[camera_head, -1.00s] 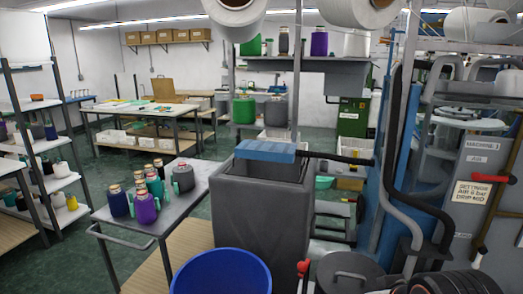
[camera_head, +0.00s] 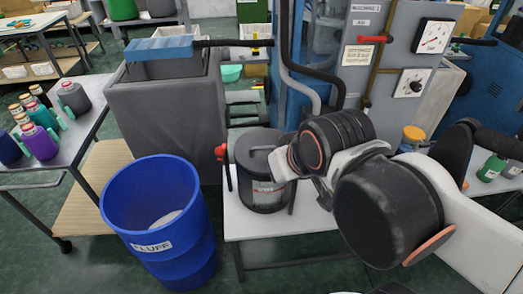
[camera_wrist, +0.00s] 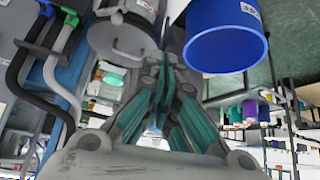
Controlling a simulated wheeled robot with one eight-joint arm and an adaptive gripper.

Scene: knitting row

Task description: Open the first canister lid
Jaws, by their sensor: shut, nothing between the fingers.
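A dark grey canister (camera_head: 268,190) with a grey lid (camera_head: 262,150) stands upright on a small white table (camera_head: 285,220). The lid sits on it, with a bar handle across the top. The canister also shows at the upper left of the wrist view (camera_wrist: 122,38), seen upside down. My gripper (camera_wrist: 165,62) is shut and empty, its fingers together below the canister in that picture. In the head view my arm reaches in from the right, close to the canister's right side; its fingers are mostly hidden there. I cannot tell whether they touch the canister.
A blue bin (camera_head: 150,205) labelled FLUFF stands left of the table. A grey tub (camera_head: 165,110) and a gauge panel (camera_head: 385,70) are behind. An orange-capped jar (camera_head: 412,138) stands behind my arm.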

